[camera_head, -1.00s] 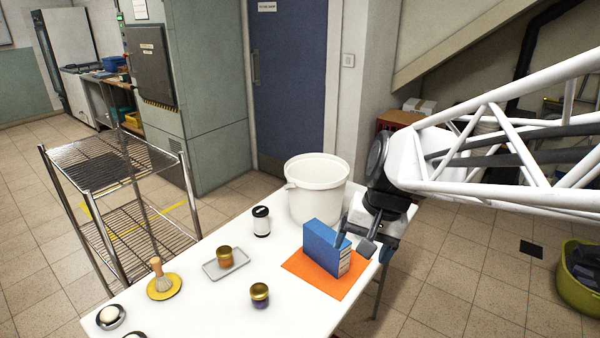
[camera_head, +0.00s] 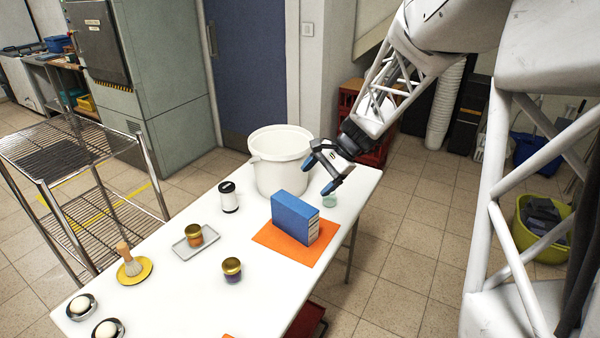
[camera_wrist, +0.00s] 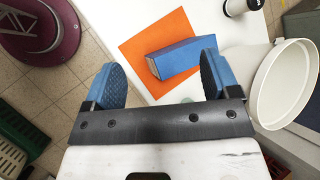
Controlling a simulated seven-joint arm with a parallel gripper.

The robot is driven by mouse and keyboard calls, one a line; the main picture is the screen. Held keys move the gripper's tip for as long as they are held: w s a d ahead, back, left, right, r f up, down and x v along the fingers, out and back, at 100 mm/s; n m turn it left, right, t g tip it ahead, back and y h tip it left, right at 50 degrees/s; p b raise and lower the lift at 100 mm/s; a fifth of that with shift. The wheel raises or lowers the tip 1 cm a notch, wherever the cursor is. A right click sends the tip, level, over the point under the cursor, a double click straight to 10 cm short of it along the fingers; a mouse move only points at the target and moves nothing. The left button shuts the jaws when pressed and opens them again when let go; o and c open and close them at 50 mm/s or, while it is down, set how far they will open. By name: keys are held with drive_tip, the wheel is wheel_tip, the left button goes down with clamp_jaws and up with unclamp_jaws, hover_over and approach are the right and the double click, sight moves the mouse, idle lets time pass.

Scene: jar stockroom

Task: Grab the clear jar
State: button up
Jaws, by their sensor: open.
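A small clear, greenish jar (camera_head: 329,201) stands on the white table (camera_head: 190,290), behind the blue box and near the far right edge. My gripper (camera_head: 316,180) is open and empty above the table, with its lower fingertip just above and beside the jar in the head view. The wrist view shows both blue fingers (camera_wrist: 160,78) spread apart with nothing between them touching.
A blue box (camera_head: 294,218) stands on an orange mat (camera_head: 263,239) close to the jar. A white bucket (camera_head: 280,178) stands left of the gripper.

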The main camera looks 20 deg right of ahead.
drive_tip(key=w+d+f+m+t+y, duration=0.25)
drive_tip(key=w+d+f+m, duration=0.35)
drive_tip(key=w+d+f, duration=0.45)
drive_tip(key=m+t+y, duration=0.1)
drive_tip(key=m+t, duration=0.3)
drive_tip(key=m, duration=0.2)
approach(330, 197)
drive_tip(key=w, duration=0.1)
drive_tip(key=w+a, duration=0.2)
drive_tip(key=w, duration=0.1)
drive_tip(key=shift+w+f, duration=0.1)
drive_tip(key=shift+f, duration=0.3)
drive_tip(key=shift+x, duration=1.3)
drive_tip(key=shift+a, duration=0.1)
drive_tip(key=shift+x, duration=2.5)
drive_tip(key=shift+a+r, duration=0.15)
drive_tip(key=shift+c, duration=0.3)
